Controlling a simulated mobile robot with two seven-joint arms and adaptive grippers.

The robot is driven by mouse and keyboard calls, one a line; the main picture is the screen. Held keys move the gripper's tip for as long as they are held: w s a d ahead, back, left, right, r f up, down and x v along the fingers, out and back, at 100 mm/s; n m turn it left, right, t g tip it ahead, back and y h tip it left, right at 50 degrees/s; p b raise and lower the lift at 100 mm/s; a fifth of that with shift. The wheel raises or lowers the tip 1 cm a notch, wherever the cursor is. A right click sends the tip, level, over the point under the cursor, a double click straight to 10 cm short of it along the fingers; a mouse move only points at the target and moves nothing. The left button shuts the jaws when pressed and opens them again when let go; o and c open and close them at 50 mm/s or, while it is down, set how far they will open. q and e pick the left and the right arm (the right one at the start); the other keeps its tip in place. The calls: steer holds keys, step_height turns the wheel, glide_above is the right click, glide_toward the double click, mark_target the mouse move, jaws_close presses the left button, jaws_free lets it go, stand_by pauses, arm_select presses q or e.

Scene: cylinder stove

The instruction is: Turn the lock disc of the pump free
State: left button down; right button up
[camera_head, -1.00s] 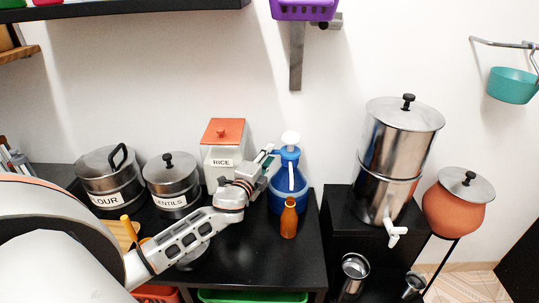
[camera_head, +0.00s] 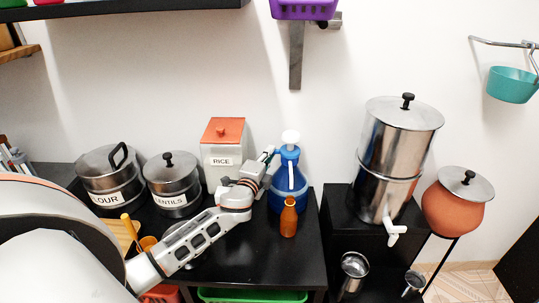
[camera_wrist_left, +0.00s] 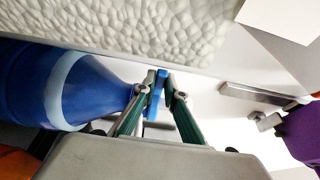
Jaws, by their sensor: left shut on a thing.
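The pump is a blue bottle (camera_head: 287,188) with a white cap-like top (camera_head: 290,137), upright on the black table. It also lies along the left of the left wrist view (camera_wrist_left: 75,92). My left gripper (camera_head: 273,154) reaches the bottle's neck from the left, just below the white top. In the left wrist view, the green fingers (camera_wrist_left: 157,92) are closed on the blue lock disc (camera_wrist_left: 153,103) at the neck. The disc's far side and the white top are hidden there. My right gripper is in neither view.
A rice canister (camera_head: 222,148) stands close behind my left wrist. An amber bottle (camera_head: 289,218) stands just in front of the pump. A lentils pot (camera_head: 172,180) is to the left. A steel water container (camera_head: 393,145) stands to the right. A purple basket (camera_head: 304,9) hangs above.

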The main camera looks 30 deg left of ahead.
arm_select(q)
steer(key=n+g+y+b, duration=0.1)
steer(key=y, duration=0.1)
steer(key=s+d+n+g+y+b, duration=0.1)
steer(key=n+y, duration=0.1)
steer(key=d+n+g+y+b, duration=0.1)
steer(key=y, duration=0.1)
steer(key=shift+s+d+f+n+y, duration=0.25)
steer(key=shift+f+n+y, duration=0.05)
steer(key=shift+s+d+r+n+g+y+b, duration=0.1)
steer(key=shift+d+r+n+g+y+b, duration=0.1)
steer(key=shift+n+g+y+b, duration=0.3)
steer(key=c, duration=2.1)
jaws_free()
steer(key=shift+c, duration=0.2)
steer(key=shift+o, duration=0.3)
